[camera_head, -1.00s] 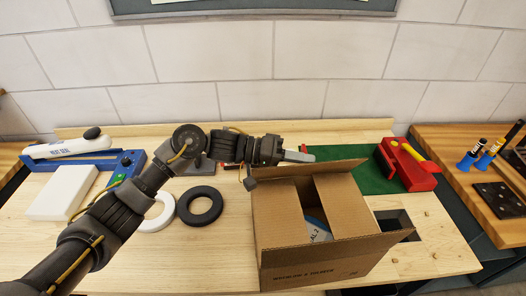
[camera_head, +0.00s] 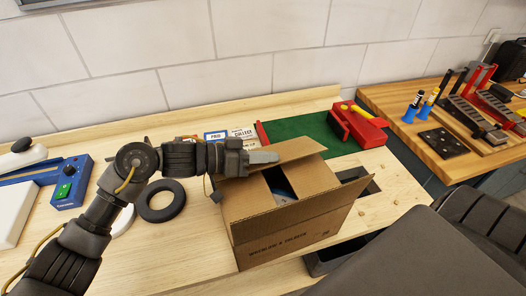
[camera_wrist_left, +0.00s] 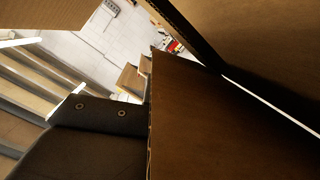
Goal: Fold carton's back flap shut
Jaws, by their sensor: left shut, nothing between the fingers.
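The open brown carton (camera_head: 285,233) stands on the bench in the middle of the head view. Its back flap (camera_head: 303,149) is raised at the far side of the opening. Two side panels (camera_head: 311,176) lean over the opening, and a dark gap between them shows something blue and white inside. My left gripper (camera_head: 264,157) is shut and empty at the back left of the carton, beside the back flap; whether they touch is unclear. In the left wrist view a dark finger (camera_wrist_left: 90,135) is close to large brown cardboard panels (camera_wrist_left: 225,120).
A black ring (camera_head: 161,201) lies left of the carton. A green mat (camera_head: 305,129) and a red tool (camera_head: 357,124) lie behind it. A blue sealer (camera_head: 70,184) stands at the left. A dark recess (camera_head: 353,176) opens in the bench right of the carton.

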